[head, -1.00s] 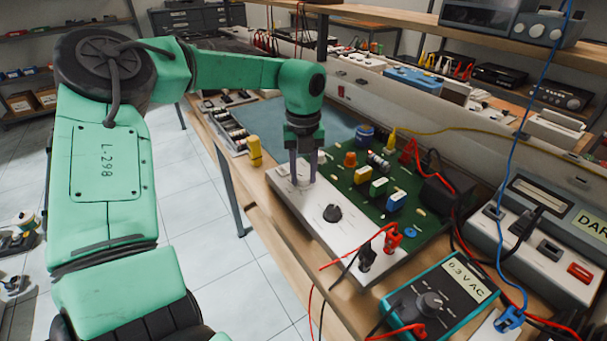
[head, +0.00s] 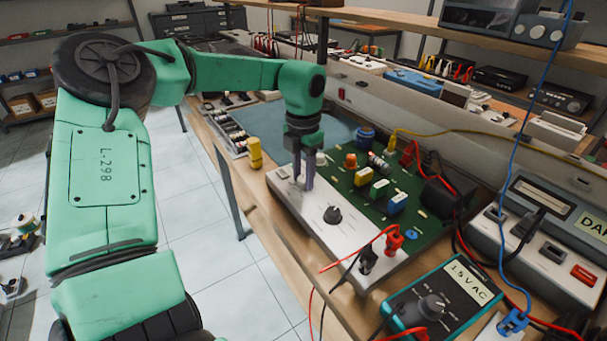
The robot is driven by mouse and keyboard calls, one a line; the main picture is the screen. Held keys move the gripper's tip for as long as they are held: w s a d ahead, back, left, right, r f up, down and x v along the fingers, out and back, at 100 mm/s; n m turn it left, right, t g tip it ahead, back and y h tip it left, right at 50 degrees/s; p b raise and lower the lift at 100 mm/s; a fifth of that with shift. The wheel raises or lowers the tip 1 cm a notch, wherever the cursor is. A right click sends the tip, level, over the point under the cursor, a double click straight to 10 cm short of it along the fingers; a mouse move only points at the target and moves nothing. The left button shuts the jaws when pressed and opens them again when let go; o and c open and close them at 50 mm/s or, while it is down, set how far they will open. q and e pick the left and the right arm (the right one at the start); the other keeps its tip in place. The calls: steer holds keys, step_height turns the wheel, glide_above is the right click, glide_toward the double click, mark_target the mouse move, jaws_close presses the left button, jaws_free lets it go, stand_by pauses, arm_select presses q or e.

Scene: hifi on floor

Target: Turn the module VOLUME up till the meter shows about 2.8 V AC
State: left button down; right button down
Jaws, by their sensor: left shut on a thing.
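The module has a white front panel (head: 300,207) and a green circuit board (head: 364,199). A dark knob (head: 332,214) on the panel is in plain view. My left gripper (head: 304,183) points down at the panel's far left end, its fingers shut on a knob that they mostly hide; I take it as the VOLUME knob. The teal meter (head: 442,302) at the lower right reads 1.5 V AC on its display (head: 469,280). My right gripper is not in view.
Red (head: 393,240) and black (head: 367,261) plugs with leads stand at the panel's near right end. A yellow part (head: 255,152) stands left of the module. A grey instrument (head: 545,240) is at the right. Blue and red cables cross the right side.

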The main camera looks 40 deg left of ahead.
mark_target(303, 178)
arm_select(q)
steer(key=m, duration=0.6)
steer(key=shift+w+r, duration=0.15)
stand_by(0.3)
steer(key=c, duration=0.5)
jaws_free()
step_height(303, 178, up, 14)
steer(key=p, duration=0.1)
steer(key=shift+r, duration=0.25)
